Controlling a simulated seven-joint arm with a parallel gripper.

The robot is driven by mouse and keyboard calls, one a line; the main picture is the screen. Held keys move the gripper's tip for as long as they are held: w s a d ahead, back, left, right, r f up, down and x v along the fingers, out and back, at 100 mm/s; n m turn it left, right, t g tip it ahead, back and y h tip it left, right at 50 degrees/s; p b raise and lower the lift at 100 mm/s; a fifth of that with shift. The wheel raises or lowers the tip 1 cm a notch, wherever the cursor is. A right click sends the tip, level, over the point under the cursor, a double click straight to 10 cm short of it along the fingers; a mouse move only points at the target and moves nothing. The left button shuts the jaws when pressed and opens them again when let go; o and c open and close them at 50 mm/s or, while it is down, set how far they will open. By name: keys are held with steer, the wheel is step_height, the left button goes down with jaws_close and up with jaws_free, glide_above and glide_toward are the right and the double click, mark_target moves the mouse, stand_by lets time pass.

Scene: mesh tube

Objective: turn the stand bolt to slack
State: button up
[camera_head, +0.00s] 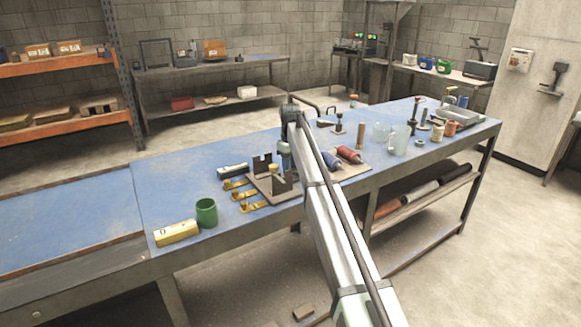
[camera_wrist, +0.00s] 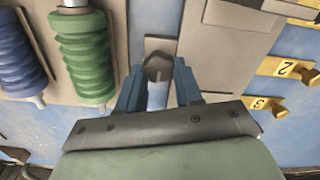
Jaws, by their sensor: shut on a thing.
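The stand (camera_head: 262,187) is a grey-brown plate with dark upright pieces on the blue bench, and part of it also shows in the wrist view (camera_wrist: 232,15). The stand bolt (camera_wrist: 157,66) has a grey hexagonal head and sits between my blue fingertips in the wrist view. My gripper (camera_wrist: 156,84) is shut on it, one finger on each side. In the head view my gripper (camera_head: 284,160) is low over the stand, and my arm hides the bolt. How far the bolt is turned cannot be told.
Ribbed green (camera_wrist: 84,55) and blue (camera_wrist: 20,55) pieces lie close beside the gripper. A red ribbed piece (camera_head: 348,153) lies farther right. Numbered yellow brackets (camera_head: 243,195), a green cup (camera_head: 206,212) and a yellow block (camera_head: 176,233) are left. The far-left bench is clear.

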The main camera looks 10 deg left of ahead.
steer(key=o, duration=1)
steer(key=shift+o, duration=0.2)
steer(key=shift+r, duration=0.1)
step_height(320, 180, up, 14)
